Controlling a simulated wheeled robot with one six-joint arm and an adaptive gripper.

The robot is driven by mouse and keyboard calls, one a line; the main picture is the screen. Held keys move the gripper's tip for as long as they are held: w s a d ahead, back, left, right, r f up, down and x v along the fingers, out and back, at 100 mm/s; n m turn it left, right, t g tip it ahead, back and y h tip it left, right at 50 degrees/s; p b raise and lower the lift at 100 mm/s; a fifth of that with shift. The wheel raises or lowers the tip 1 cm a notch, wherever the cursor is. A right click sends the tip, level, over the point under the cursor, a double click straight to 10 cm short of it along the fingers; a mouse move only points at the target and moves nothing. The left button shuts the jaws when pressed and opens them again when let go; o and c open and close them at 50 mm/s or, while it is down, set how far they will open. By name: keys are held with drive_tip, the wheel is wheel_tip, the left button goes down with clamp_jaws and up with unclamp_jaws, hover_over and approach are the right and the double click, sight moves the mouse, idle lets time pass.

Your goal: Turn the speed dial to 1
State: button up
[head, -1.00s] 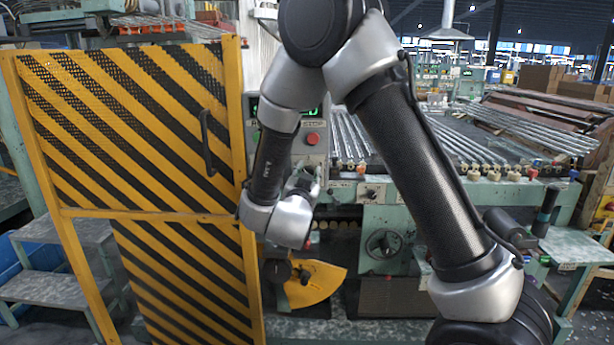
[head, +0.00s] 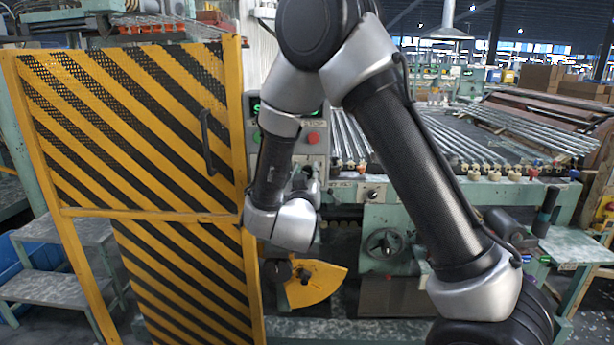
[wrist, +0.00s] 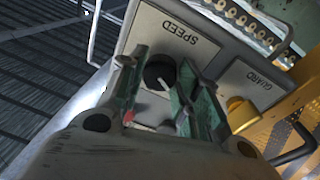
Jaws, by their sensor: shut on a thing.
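The black speed dial (wrist: 159,74) with a white pointer mark sits on a grey panel below the SPEED label (wrist: 180,31) in the wrist view. My gripper (wrist: 158,80) has its two green-grey fingers on either side of the dial, closed on it. The pointer mark slants toward the right finger; the number it points at cannot be read. In the head view my gripper (head: 308,180) is at the control panel, partly hidden by my wrist, and the dial is hidden there.
A yellow knob (wrist: 241,112) beside the GUARD label is close to the right finger. The red stop button (head: 313,138) is above my gripper. A yellow-black striped guard door (head: 125,130) stands just left of my arm.

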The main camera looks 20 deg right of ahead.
drive_tip(key=o, duration=1)
drive_tip(key=shift+o, duration=0.2)
drive_tip(key=v, duration=1.2)
